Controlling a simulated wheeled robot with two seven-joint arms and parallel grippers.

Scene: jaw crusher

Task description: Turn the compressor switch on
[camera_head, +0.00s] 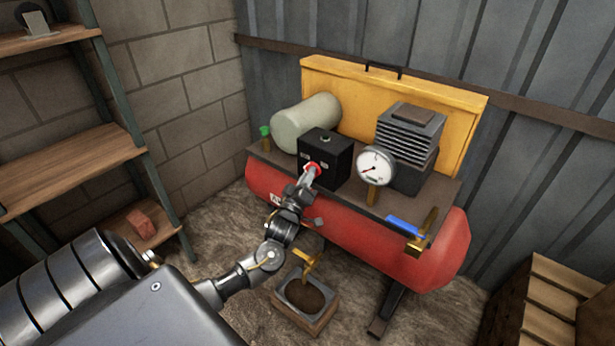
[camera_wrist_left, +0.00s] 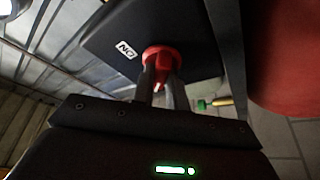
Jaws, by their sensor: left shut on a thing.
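The compressor has a red tank (camera_head: 350,240) with a dark platform on top. A black switch box (camera_head: 338,158) stands on the platform and carries a red rotary switch (camera_head: 312,168) on its front face. My left gripper (camera_head: 308,177) is at the front of the box, shut on the red switch and covering part of it. In the left wrist view the red switch (camera_wrist_left: 160,60) sits between the two fingers (camera_wrist_left: 162,80). A white label reading "ON" (camera_wrist_left: 127,49) is beside it on the box face. My right gripper is not in view.
A round gauge (camera_head: 375,166), a finned motor block (camera_head: 408,135) and a blue-handled valve (camera_head: 405,226) are to the right on the compressor. A small tray (camera_head: 306,303) is on the ground below. Shelves (camera_head: 75,170) are at left; a wooden crate (camera_head: 545,305) is at right.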

